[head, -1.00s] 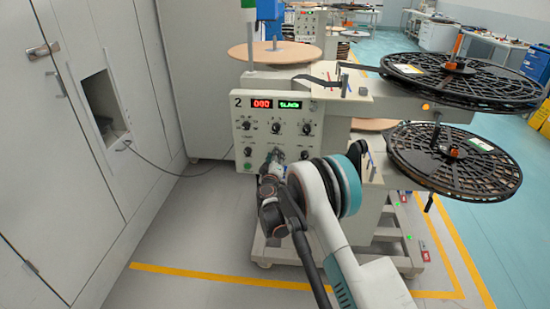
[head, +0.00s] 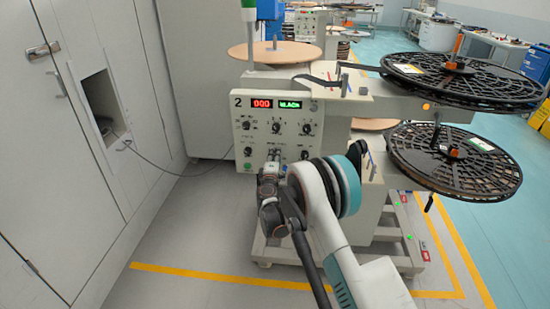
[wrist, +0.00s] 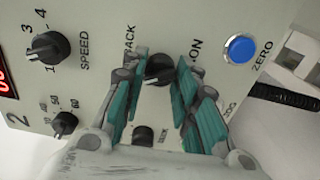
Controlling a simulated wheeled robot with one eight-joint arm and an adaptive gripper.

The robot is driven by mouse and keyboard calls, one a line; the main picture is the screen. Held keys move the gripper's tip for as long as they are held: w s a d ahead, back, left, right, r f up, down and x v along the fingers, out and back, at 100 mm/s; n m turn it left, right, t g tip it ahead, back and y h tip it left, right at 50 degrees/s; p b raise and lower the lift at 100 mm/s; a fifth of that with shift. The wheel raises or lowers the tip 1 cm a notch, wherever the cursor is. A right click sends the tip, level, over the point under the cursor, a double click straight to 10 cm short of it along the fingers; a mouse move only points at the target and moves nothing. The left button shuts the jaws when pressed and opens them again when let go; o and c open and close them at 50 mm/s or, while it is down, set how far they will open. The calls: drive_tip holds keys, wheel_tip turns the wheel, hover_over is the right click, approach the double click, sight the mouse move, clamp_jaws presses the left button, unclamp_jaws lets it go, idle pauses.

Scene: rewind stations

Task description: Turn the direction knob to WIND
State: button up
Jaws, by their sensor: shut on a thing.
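The direction knob (wrist: 160,69) is a black knob on the pale panel in the wrist view, between a label ending in "ACK" and one ending in "ON". My gripper (wrist: 157,80) has its teal fingers on either side of the knob and is shut on it. The fingers hide parts of the labels, and I cannot read the knob's pointer. In the head view, my gripper (head: 273,156) is at the lower middle of the control panel (head: 238,138) and hides the knob. The panel's green display (head: 290,104) shows a word too small to read surely.
The speed knob (wrist: 47,47), a knob with a number scale (wrist: 65,123) and another black knob (wrist: 143,135) are near my fingers. The blue ZERO button (wrist: 240,47) is to the right. Large black reels (head: 463,80) stick out at the machine's right.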

idle(0.4)
drive_tip(key=o, duration=1.1)
drive_tip(key=shift+c, duration=0.2)
drive_tip(key=s, duration=1.2)
drive_tip(key=shift+a, duration=0.25)
drive_tip(key=shift+d, duration=0.1)
